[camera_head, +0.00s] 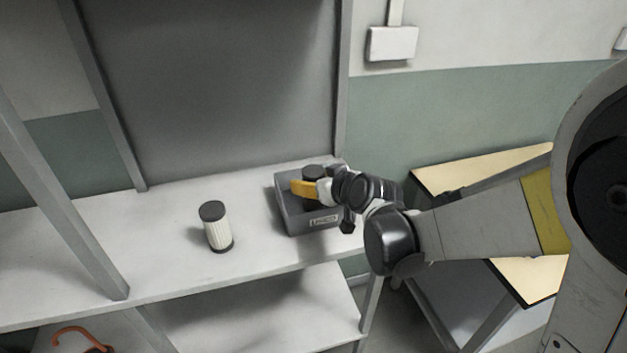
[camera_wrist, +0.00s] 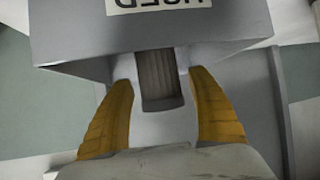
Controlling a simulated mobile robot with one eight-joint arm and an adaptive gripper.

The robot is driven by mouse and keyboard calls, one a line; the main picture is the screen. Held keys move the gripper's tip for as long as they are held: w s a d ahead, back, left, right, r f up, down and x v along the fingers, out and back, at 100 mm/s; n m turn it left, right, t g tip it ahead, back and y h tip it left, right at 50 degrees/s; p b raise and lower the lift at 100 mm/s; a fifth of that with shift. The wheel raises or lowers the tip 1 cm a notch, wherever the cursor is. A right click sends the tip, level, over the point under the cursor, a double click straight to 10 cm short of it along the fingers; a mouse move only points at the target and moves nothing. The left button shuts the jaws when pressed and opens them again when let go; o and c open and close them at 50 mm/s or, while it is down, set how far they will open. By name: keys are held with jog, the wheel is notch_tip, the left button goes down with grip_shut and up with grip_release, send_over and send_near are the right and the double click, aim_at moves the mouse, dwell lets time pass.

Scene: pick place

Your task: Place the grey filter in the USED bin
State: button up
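The grey filter (camera_wrist: 159,75) shows in the wrist view as a dark ribbed piece between my yellow fingers, with visible gaps on both sides. In the head view its dark round cap (camera_head: 314,172) rises inside the grey bin (camera_head: 296,222), mostly hidden by my gripper. The bin's wall (camera_wrist: 90,40) carries a label reading USED, upside down in the wrist view. My gripper (camera_head: 306,188) is at the bin, fingers reaching over its interior. In the wrist view my gripper (camera_wrist: 162,85) is open around the filter without visible contact.
A white pleated filter (camera_head: 217,230) with dark caps stands upright on the white shelf (camera_head: 170,260), left of the bin. Metal posts (camera_head: 62,190) frame the shelf. A cream-topped table (camera_head: 480,175) stands to the right. The shelf between white filter and bin is clear.

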jog(key=shift+r, duration=0.2)
jog(key=s+d+r+m+g+h+p, duration=0.2)
jog(key=s+d+r, duration=0.1)
jog(key=s+d, duration=0.6)
jog(key=s+d+r+m+g+h+p, duration=0.1)
jog(key=s+d, duration=0.8)
jog(key=s, duration=0.9)
notch_tip(320, 180, up, 3)
jog(key=m+h+p, duration=0.1)
jog(key=m+h, duration=0.1)
jog(key=shift+s+d+f+m+g+h+p, duration=0.2)
jog(key=shift+s+m+g+h+p, duration=0.1)
jog(key=shift+g, duration=0.1)
jog(key=shift+a, duration=0.2)
